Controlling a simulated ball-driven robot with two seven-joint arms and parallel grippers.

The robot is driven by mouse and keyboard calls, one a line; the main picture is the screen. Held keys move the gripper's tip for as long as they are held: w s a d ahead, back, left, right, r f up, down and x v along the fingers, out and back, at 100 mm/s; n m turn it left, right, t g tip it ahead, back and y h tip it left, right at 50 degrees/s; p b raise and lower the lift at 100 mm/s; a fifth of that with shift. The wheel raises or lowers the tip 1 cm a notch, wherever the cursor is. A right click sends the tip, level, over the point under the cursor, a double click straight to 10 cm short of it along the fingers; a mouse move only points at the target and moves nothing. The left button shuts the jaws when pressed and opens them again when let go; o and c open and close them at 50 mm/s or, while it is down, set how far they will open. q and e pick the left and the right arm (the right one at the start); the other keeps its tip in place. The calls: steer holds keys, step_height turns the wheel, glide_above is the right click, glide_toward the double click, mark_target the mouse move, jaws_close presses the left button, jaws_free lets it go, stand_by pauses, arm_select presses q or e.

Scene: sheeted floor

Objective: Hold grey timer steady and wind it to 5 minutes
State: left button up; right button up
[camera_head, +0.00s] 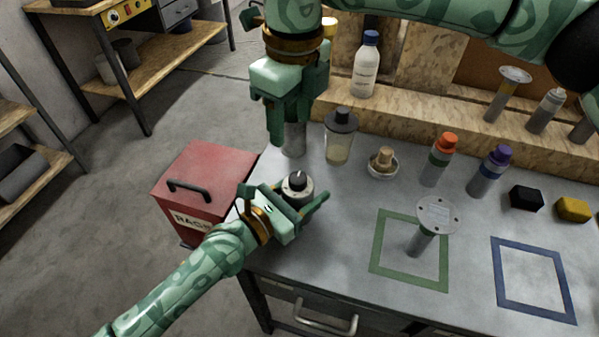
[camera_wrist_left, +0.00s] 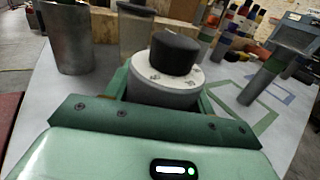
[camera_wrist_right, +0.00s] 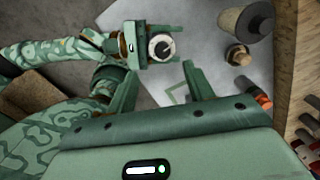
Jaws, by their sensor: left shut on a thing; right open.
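The grey timer (camera_head: 298,184) has a black knob on top and a pale dial with marks. It stands upright near the left end of the table. My left gripper (camera_head: 304,200) is shut on the timer's body, a finger on each side. The timer and its black knob (camera_wrist_left: 174,53) also show in the left wrist view. My right gripper (camera_head: 289,135) is open above and behind the timer, pointing down, apart from it. In the right wrist view the timer (camera_wrist_right: 161,47) lies beyond the open fingers (camera_wrist_right: 158,83). The dial's reading is too small to tell.
A round-topped tool (camera_head: 437,215) stands in the green square. A red bin (camera_head: 205,183) is left of the table.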

mark_target(301, 178)
steer(key=f+m, duration=0.1)
steer(key=f, duration=0.3)
steer(key=d+f, duration=0.1)
steer(key=f, duration=0.3)
steer(key=f+m, duration=0.1)
steer(key=f, duration=0.3)
steer(key=shift+s+d+f+m+g, duration=0.1)
steer(key=shift+d+f+m+g, duration=0.1)
steer(key=shift+m+g, duration=0.1)
steer(key=shift+r, duration=0.1)
steer(key=c, duration=1)
